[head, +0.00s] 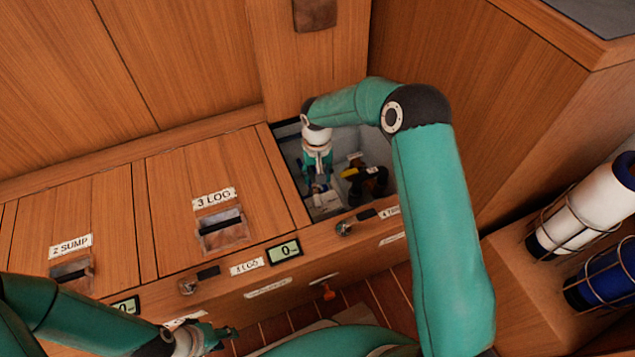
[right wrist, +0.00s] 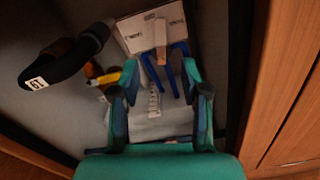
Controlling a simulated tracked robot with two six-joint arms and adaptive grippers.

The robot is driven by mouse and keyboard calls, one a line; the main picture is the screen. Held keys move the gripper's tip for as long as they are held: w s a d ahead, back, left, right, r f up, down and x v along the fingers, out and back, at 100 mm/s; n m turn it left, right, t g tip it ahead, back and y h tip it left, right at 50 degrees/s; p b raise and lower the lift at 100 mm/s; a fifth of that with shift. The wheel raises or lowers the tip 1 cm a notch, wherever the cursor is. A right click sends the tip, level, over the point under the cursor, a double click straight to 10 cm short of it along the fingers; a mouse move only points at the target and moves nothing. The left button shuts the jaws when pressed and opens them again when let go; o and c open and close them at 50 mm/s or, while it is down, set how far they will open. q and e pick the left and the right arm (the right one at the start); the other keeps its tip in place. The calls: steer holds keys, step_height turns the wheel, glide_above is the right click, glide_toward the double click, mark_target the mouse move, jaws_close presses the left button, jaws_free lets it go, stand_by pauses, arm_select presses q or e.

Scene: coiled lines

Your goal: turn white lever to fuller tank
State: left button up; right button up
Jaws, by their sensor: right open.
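My right gripper (head: 318,178) reaches down into the open compartment at the right end of the wooden bench. In the right wrist view its two teal fingers (right wrist: 165,85) stand apart, open. Ahead of them is a white plate (right wrist: 132,36) with small, unreadable labels. A pale upright lever-like piece (right wrist: 160,38) is in front of the plate, with blue parts close to it. I cannot tell whether the fingers touch it. No tank levels can be read. My left gripper (head: 215,338) is low in the head view, away from the compartment; its jaw opening is unclear.
A black hose-like fitting (right wrist: 65,62) and a yellow part (right wrist: 103,78) lie left of the fingers. The compartment walls are close. Closed lids marked 2 SUMP (head: 105,215) and 3 LOG (head: 180,180) lie left. A small display (head: 284,251) reads 0. Caged bottles (head: 590,205) stand right.

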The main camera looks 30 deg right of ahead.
mark_target(316, 195)
steer(key=shift+r, duration=0.2)
steer(key=shift+d, duration=0.1)
steer(key=c, duration=0.3)
steer(key=d+m+p, duration=0.1)
steer(key=m, duration=0.1)
steer(key=s+m+y+p, duration=0.1)
steer(key=m, duration=0.2)
steer(key=d+f+m+y+p, duration=0.1)
steer(key=m, duration=0.2)
steer(key=shift+s+d+p, duration=0.3)
jaws_close()
steer(key=f+m, duration=0.3)
steer(key=f+m+t+y+b, duration=0.1)
steer(key=f+m, duration=0.2)
steer(key=f, duration=0.1)
steer(key=f+m+y, duration=0.1)
steer(key=f+m, duration=0.2)
steer(key=shift+w+d+f+m, duration=0.1)
steer(key=shift+w+f+m, duration=0.2)
steer(key=shift+m, duration=0.1)
